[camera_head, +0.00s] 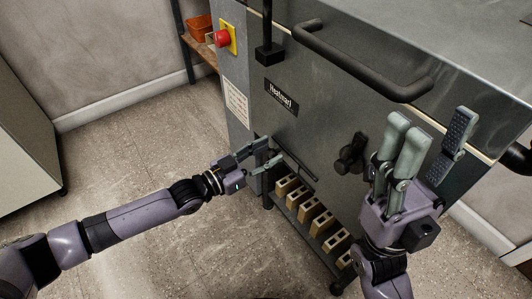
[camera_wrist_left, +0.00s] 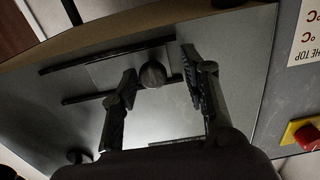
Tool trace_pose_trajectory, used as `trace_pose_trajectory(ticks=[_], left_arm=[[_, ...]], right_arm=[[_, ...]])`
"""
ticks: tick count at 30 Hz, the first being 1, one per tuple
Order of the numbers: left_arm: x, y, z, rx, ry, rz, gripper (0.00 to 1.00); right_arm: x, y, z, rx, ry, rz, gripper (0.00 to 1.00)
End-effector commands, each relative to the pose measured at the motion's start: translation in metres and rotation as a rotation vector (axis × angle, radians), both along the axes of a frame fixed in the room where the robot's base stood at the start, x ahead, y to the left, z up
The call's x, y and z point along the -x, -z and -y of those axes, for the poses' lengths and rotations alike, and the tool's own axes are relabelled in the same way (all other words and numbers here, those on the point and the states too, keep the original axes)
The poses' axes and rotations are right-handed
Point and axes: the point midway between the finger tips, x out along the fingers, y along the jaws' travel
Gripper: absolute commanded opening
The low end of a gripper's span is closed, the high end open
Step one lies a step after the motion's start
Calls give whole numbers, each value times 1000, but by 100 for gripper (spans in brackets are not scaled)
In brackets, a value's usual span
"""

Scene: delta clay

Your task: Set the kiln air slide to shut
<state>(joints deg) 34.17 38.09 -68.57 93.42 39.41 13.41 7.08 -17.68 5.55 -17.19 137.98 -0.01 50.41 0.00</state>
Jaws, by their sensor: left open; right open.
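The kiln (camera_head: 330,110) is a grey metal cabinet. Its air slide (camera_wrist_left: 110,72) is a flat plate between two dark rails in the left wrist view, with a round dark knob (camera_wrist_left: 152,74). My left gripper (camera_head: 271,150) is at the kiln's lower front, by a dark rail (camera_head: 299,167). In the left wrist view its open fingers (camera_wrist_left: 160,66) stand on either side of the knob; I cannot tell if they touch it. The knob is hidden in the head view. My right gripper (camera_head: 436,126) is open and empty, raised before the kiln's right side.
A thick bar handle (camera_head: 350,65) and a dark latch (camera_head: 350,153) stick out from the kiln front. A red button on yellow (camera_head: 223,39) is at its left. Several bricks (camera_head: 311,209) sit on a low shelf below. The floor at left is clear.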

Motion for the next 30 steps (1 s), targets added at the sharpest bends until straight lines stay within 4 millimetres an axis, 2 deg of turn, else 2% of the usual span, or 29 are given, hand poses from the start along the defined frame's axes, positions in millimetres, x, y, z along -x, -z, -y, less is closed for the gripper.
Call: trace_pose_trajectory(ticks=[8, 11, 21, 25, 30], left_arm=[[5, 1, -5, 0, 1, -2, 42], [14, 2, -17, -1, 1, -3, 42], [55, 2, -75, -3, -1, -3, 42], [65, 1, -89, -1, -1, -2, 42], [71, 1, -97, -1, 0, -1, 42]], right_arm=[[-3, 5, 0, 2, 0, -17, 48], [-2, 4, 0, 2, 1, -15, 48], [-2, 4, 0, 1, 1, -12, 48], [-2, 3, 0, 1, 1, -12, 48], [-2, 3, 0, 1, 1, -12, 48]])
